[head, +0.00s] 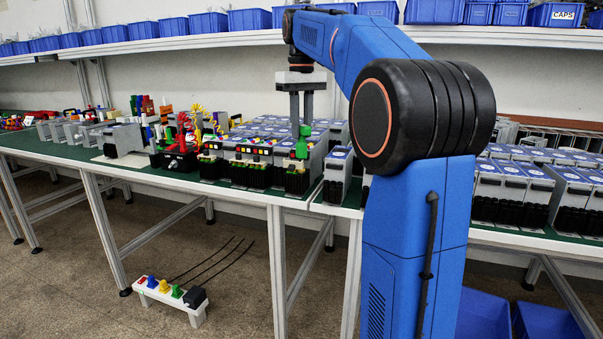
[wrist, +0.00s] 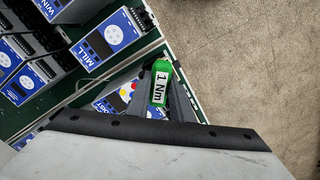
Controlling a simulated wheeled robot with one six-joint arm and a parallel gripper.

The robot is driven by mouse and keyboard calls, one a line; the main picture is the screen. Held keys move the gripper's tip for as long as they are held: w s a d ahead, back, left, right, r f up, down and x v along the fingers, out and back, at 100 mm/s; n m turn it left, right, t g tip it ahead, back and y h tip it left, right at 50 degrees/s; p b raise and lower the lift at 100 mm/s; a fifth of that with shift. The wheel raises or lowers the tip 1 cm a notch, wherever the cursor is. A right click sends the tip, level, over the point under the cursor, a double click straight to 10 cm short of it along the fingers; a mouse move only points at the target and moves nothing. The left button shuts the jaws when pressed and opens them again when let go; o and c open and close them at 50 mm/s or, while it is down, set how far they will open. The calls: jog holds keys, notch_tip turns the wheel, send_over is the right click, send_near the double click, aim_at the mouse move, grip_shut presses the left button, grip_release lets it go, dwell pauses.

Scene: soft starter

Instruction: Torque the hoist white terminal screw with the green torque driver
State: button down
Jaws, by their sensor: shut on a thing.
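My gripper (head: 303,128) is shut on the green torque driver (head: 303,142) and holds it upright, handle in the jaws. In the wrist view the driver (wrist: 160,86) shows a "1 Nm" label between my two fingers. Below it is a blue-faced soft starter (wrist: 103,105), its name partly covered and reading like "HOIST", with coloured dots on its face. In the head view the driver is at the front of a grey unit (head: 318,160) with coloured terminals near the bench edge. The driver tip and the white terminal screw are hidden or too small to tell.
A MILL unit (wrist: 100,42) stands beside it. More units with coloured terminals (head: 253,160) stand to the left, near a dark stand of coloured tools (head: 178,158). Grey units (head: 515,185) fill the right bench. A white rack with coloured plugs (head: 170,292) stands on the floor.

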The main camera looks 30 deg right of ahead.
jog(key=m, duration=0.4)
jog(key=shift+m, duration=0.3)
jog(key=shift+m, duration=2.2)
jog(key=m, duration=0.4)
jog(key=shift+m, duration=0.3)
jog(key=n, duration=0.4)
jog(key=shift+n, duration=0.3)
